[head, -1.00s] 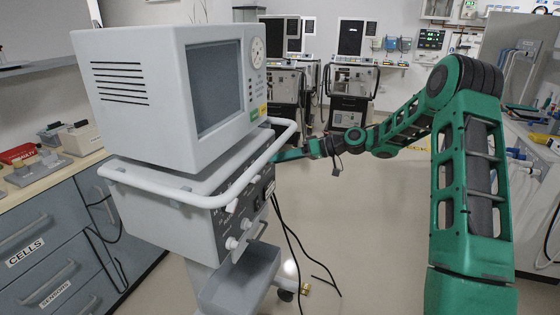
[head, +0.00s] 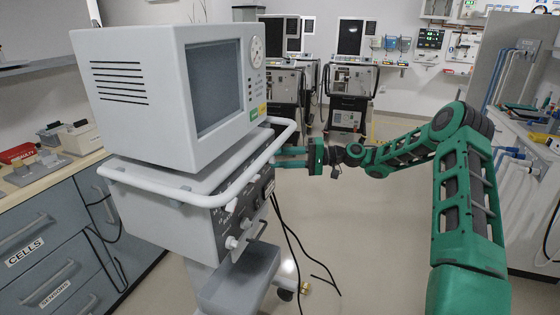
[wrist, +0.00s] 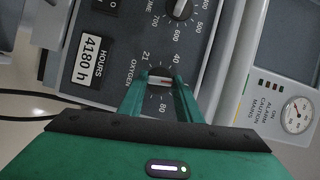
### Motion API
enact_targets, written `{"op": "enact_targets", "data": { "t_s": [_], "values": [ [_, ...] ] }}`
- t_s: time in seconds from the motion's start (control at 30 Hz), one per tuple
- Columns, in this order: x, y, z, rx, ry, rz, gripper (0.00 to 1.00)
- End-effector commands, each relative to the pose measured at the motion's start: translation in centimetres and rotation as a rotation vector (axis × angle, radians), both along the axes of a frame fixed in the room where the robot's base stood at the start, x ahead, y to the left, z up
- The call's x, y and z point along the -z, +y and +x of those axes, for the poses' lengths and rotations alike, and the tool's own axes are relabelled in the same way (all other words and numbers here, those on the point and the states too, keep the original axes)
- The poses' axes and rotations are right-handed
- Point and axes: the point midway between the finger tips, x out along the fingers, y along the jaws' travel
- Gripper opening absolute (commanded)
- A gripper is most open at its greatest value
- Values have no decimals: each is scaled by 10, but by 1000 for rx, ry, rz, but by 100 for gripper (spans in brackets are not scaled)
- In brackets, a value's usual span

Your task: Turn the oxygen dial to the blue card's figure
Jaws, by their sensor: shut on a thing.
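My gripper (wrist: 160,84) is shut on the dial, one finger on each side. In the head view my gripper (head: 278,158) reaches the panel from the right, and the dial is hidden behind the rail and fingers. I cannot make out a blue card in either current view.
A white rail (head: 200,197) runs around the ventilator close to my gripper. Another knob (wrist: 182,9) and an hours counter (wrist: 90,60) sit near the dial. Black cables (head: 288,240) hang below. Open floor lies to the right.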

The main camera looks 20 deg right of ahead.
Motion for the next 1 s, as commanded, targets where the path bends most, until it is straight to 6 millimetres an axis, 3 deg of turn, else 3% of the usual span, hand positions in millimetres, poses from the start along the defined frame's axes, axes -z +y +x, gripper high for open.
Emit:
{"op": "enact_targets", "data": {
  "t_s": [0.3,0.83,0.87,0.9,1.0],
  "values": [
    [5,-3,1,6,97,66,9],
    [6,-3,1,7,115,77,9],
    [6,-3,1,7,115,77,36],
    [5,-3,1,7,115,78,46],
    [4,-2,1,6,114,78,50]
  ]
}}
